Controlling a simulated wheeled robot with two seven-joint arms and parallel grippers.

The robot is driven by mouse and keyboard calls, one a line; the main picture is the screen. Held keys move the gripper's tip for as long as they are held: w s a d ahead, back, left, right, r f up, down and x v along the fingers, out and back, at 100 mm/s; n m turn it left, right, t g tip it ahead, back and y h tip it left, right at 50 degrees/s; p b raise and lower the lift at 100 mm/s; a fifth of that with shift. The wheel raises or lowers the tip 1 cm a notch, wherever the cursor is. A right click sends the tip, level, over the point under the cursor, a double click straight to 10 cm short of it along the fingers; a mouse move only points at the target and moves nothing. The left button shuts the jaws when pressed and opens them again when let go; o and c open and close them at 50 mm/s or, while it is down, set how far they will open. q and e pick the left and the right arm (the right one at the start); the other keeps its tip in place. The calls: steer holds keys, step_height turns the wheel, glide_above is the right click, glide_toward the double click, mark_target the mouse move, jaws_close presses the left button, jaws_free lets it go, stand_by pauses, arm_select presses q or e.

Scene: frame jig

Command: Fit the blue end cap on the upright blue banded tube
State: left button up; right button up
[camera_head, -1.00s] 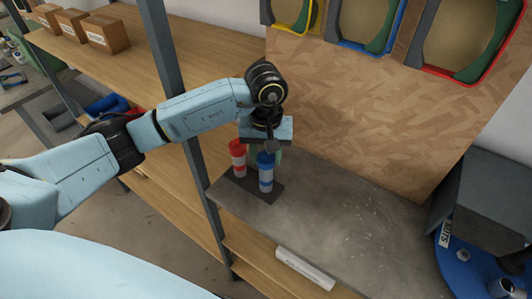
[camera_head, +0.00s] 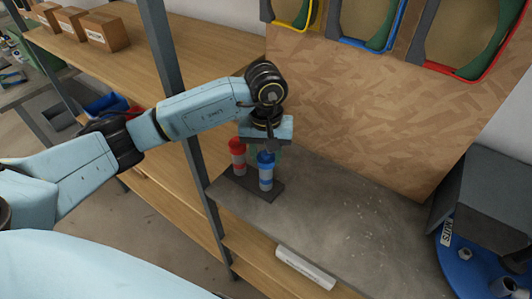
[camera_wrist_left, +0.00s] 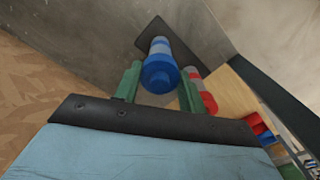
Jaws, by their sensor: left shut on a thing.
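The blue banded tube (camera_head: 266,183) stands upright on a dark base plate, with pale bands around it. The blue end cap (camera_head: 265,157) is at the tube's top, in line with it; I cannot tell whether it is fully seated. My left gripper (camera_head: 264,151) is above the tube, pointing down, shut on the cap. In the left wrist view, the green fingers (camera_wrist_left: 159,87) stand on either side of the blue cap (camera_wrist_left: 159,77), and the banded tube (camera_wrist_left: 159,48) shows beyond it. My right gripper is not in view.
A red banded tube (camera_head: 238,160) stands close beside the blue one on the same dark base plate (camera_head: 271,194). A dark shelf post (camera_head: 197,160) rises to the left. The grey bench top (camera_head: 340,220) is clear to the right, with a board behind.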

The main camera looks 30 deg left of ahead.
arm_select(q)
steer(key=shift+f+b, duration=0.25)
steer(key=shift+b, duration=0.05)
steer(key=o, duration=1)
steer(key=shift+o, duration=0.2)
